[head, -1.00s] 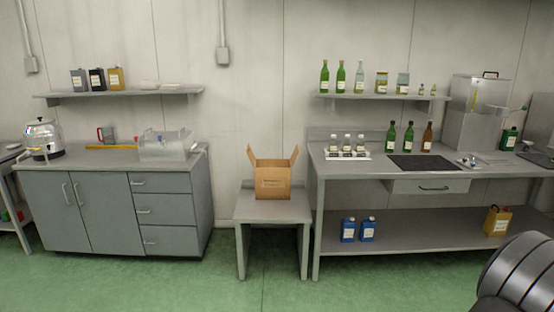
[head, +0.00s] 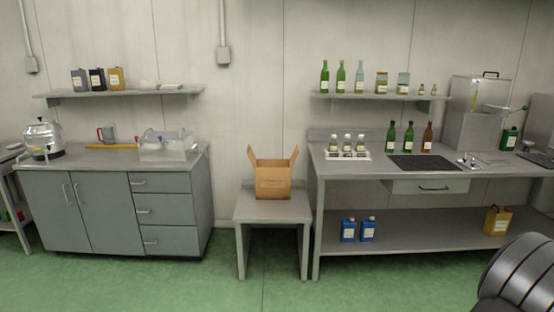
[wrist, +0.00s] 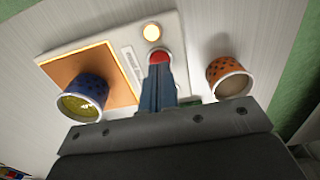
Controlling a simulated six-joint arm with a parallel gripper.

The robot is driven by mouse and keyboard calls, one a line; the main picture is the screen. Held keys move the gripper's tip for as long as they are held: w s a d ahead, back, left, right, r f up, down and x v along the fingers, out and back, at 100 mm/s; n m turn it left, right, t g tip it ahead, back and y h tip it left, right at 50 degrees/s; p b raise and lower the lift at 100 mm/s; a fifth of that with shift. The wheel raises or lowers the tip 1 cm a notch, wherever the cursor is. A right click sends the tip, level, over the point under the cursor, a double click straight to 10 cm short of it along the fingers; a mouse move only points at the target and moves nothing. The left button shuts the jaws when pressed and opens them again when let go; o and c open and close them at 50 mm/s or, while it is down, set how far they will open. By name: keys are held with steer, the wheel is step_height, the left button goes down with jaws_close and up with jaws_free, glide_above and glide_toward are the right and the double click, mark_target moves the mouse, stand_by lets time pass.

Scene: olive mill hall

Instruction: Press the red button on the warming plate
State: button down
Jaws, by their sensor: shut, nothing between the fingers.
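The warming plate shows in the wrist view as a pale panel (wrist: 117,44) with an orange square surface (wrist: 88,72). A round lamp (wrist: 151,32) near its edge glows yellow-white. The red button (wrist: 159,56) is beside the lamp, partly hidden by my fingertips. My gripper (wrist: 156,68) is shut and empty, with its tips at the button in the picture. I cannot tell whether they touch or press it. The head view shows neither my gripper nor the warming plate.
In the wrist view, a blue-patterned bowl (wrist: 84,99) with yellowish contents overlaps the orange surface's corner. An orange-patterned bowl (wrist: 228,78) stands close right of my fingers. The head view shows benches, bottles and an open cardboard box (head: 273,180).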

steer(key=shift+f, duration=0.7)
steer(key=shift+r, duration=3.05)
